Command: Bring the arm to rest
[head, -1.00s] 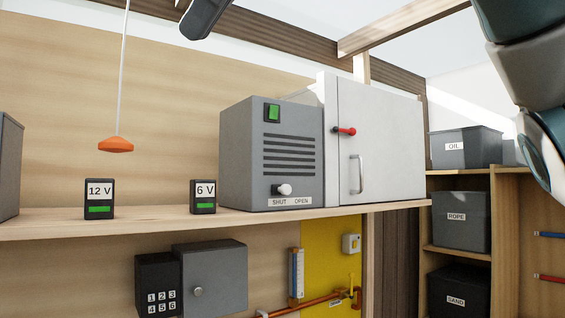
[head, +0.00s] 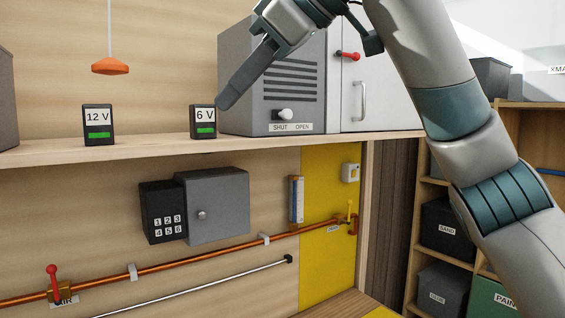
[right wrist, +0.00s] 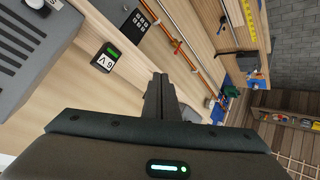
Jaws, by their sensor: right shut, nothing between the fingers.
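My right arm (head: 430,60) comes in from the right in the head view and reaches up and over to the left. Its gripper (head: 224,101) is shut and empty, with its fingertips close to the 6 V box (head: 203,121) on the shelf, in front of the grey machine. I cannot tell whether they touch the box. In the right wrist view the closed fingers (right wrist: 158,82) point away over the shelf's edge, apart from the 6 V box (right wrist: 106,57). My left gripper is not in view.
The shelf (head: 60,158) also bears a 12 V box (head: 98,124), a grey machine with a SHUT/OPEN knob (head: 283,115) and a white cabinet (head: 385,100). An orange pull handle (head: 110,67) hangs above. Below are a keypad box (head: 163,212) and copper pipe (head: 200,257). Bins stand right.

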